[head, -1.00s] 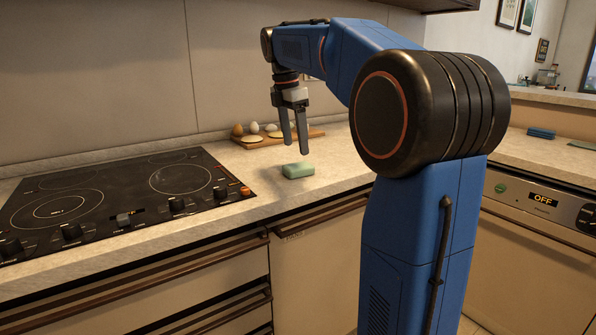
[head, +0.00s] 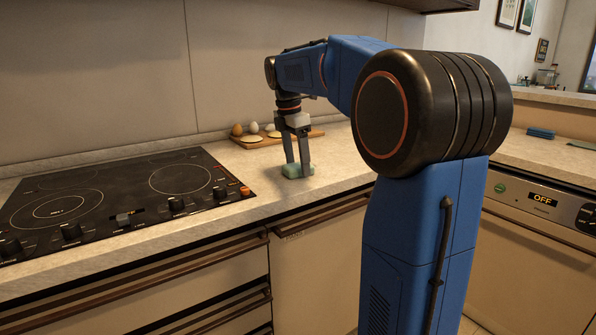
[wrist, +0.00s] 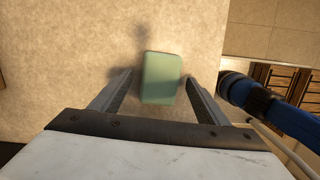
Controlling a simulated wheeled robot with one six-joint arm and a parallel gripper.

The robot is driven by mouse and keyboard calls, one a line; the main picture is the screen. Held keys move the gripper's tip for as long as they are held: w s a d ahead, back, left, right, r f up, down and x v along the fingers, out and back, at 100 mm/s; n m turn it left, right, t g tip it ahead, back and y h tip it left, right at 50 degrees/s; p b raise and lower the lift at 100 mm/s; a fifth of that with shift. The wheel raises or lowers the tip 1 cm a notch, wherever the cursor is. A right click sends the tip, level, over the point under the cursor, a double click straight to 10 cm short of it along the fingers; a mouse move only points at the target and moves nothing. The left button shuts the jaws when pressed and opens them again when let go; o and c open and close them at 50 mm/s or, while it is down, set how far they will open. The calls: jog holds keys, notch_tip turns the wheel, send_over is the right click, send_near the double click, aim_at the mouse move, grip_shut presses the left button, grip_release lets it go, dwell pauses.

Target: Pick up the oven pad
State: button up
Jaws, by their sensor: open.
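A small pale green block (head: 293,171), which looks like the oven pad, lies flat on the counter to the right of the stove. It also shows in the wrist view (wrist: 161,78). My gripper (head: 299,171) is open and points down at the block, with its fingertips low and close to the counter. In the wrist view, the block lies between the two fingers (wrist: 161,90), with a gap on each side. The fingers partly cover the block in the head view.
A black stove (head: 120,200) with knobs fills the counter to the left. A wooden board (head: 275,139) with eggs and flat round pieces lies behind my gripper. A blue item (head: 541,133) lies on the right counter. The counter (head: 235,160) around the block is clear.

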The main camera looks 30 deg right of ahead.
jog(key=shift+f, duration=0.25)
dwell(0.4)
jog(key=shift+c, duration=0.6)
jog(key=c, duration=1)
